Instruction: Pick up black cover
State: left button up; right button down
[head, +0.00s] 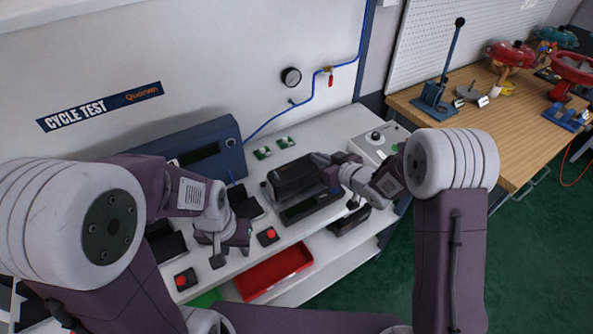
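The black cover (292,176) is a dark, rounded block on the white bench, left of my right gripper. My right gripper (332,172) is at the cover's right end and overlaps it in the picture. Its fingertips are partly hidden, so I cannot tell whether they grip the cover. My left gripper (230,250) points down over the bench front, left of the cover, with its fingers apart and nothing visible between them.
A blue device with a display (200,148) stands behind. Red button boxes (268,236) sit along the bench front. A red tray (275,272) is below. A grey box with a knob (378,142) stands right. A wooden table (490,125) holds valves.

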dwell(0.7)
